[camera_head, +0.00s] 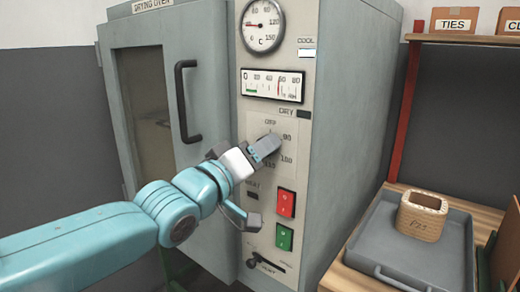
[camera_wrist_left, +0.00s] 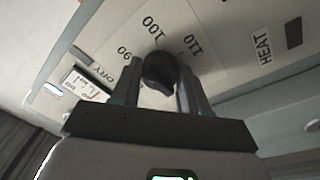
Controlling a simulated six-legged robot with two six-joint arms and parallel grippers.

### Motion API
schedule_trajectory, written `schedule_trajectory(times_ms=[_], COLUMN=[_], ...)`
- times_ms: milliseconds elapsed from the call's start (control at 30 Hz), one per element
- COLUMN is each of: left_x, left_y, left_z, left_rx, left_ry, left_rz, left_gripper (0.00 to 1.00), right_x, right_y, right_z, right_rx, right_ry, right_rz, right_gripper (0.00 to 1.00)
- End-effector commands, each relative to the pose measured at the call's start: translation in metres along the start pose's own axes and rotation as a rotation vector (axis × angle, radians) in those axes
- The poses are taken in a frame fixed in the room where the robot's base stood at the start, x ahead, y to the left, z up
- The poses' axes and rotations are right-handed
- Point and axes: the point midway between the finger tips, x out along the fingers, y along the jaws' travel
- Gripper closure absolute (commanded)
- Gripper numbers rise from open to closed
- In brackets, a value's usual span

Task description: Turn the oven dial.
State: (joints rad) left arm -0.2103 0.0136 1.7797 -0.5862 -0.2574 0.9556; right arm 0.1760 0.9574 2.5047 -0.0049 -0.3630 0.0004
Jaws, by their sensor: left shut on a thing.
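The grey drying oven (camera_head: 345,110) stands in the middle of the head view with its control panel facing me. The black round dial (camera_wrist_left: 160,72) shows in the left wrist view, on a plate marked 90, 100 and 110. My left gripper (camera_head: 268,147) reaches the dial plate from the left. In the left wrist view its two fingers (camera_wrist_left: 158,88) stand on either side of the dial and are shut on it. In the head view the gripper hides most of the dial. My right gripper is not in view.
A red button (camera_head: 286,203) and a green button (camera_head: 284,237) sit below the dial, with a black lever (camera_head: 266,262) lower. The oven door handle (camera_head: 187,100) juts out on the left.

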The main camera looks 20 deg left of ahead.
Motion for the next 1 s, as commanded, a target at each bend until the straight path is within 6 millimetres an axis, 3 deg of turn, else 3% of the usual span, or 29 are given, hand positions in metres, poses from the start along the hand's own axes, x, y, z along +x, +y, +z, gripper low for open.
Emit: schedule_trajectory(times_ms=[1000], left_x=[0.001], left_y=[0.000], left_z=[-0.005], left_rx=[0.959], left_ry=[-0.059], left_rz=[0.092], left_gripper=[0.86], right_x=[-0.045], right_y=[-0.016], right_z=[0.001], right_rx=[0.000], right_ry=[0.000], right_rz=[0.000], right_gripper=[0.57])
